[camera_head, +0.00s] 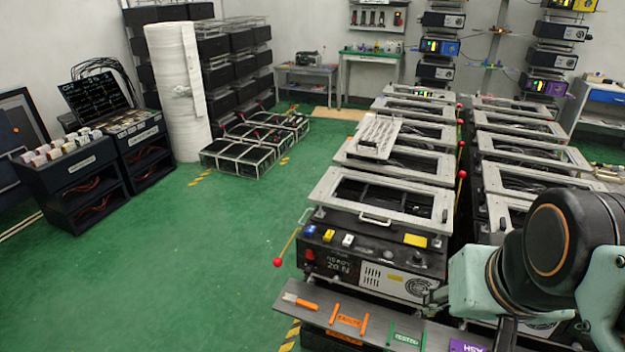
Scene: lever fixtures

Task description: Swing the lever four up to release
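Several lever fixtures stand in two rows, each with a grey open frame on top. The nearest fixture (372,262) has a lever with a red ball (277,262) on its left side, slanting down and outward. More red lever balls (461,173) show along the right side of the left row, one behind another. I cannot tell which lever is number four. My arm enters at the lower right, over the front of the right row. My gripper's fingers cannot be made out, and their contact with any lever does not show.
A grey shelf (370,317) with orange, green and purple labelled holders juts out in front of the nearest fixture. Green floor (200,270) to the left is clear. Low black crates (240,158), a white roll (177,95) and dark cabinets (75,180) stand farther left.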

